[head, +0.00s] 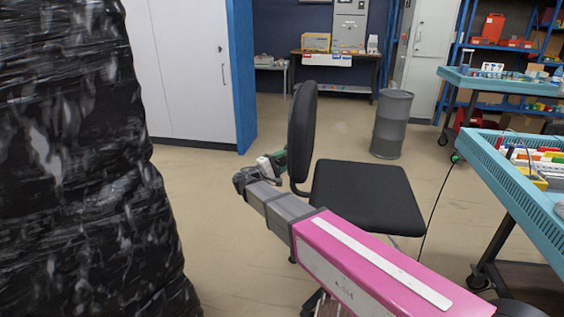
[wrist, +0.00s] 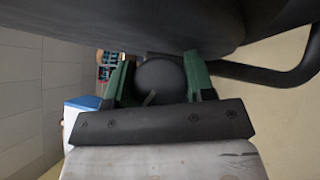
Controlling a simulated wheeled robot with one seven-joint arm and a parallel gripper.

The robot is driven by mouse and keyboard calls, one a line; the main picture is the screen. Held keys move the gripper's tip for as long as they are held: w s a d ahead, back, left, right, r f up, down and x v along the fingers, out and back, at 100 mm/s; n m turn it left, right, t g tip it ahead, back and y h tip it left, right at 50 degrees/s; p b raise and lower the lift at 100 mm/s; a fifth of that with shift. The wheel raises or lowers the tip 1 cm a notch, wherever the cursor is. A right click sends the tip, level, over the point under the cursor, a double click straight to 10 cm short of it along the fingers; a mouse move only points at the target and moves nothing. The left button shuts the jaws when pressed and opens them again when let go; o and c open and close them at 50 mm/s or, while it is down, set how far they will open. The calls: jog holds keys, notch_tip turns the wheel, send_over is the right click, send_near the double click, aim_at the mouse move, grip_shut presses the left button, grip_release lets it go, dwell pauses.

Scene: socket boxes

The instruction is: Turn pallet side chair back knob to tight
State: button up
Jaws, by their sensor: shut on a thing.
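The black office chair stands in the middle of the head view, with its seat (head: 366,195) facing right and its upright backrest (head: 301,128) on the left. My gripper (head: 272,165) reaches the lower rear of the backrest in the head view. In the wrist view, the round dark knob (wrist: 160,82) sits between the green fingers of my gripper (wrist: 158,85), which are shut on it. A pointer-like mark shows on the knob's lower part. The backrest's underside (wrist: 150,25) fills the top of the wrist view. In the head view the knob is hidden by the gripper.
A tall pallet load in black wrap (head: 80,170) stands close on the left. A teal cart (head: 510,170) with parts stands at the right. A grey drum (head: 392,125) stands behind the chair. Open floor lies between the pallet and the chair.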

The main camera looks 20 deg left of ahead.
jog(key=m+g+y, duration=0.2)
jog(key=m+g, duration=0.1)
jog(key=m, duration=0.1)
jog(key=shift+m+g+y, duration=0.3)
jog(key=m+g+y, duration=0.1)
jog(key=y, duration=0.1)
jog(key=m+g+y, duration=0.1)
jog(key=m, duration=0.1)
jog(key=shift+f+y, duration=0.2)
jog(key=shift+y, duration=0.2)
dwell(0.3)
jog(key=o, duration=0.6)
jog(key=shift+o, duration=0.2)
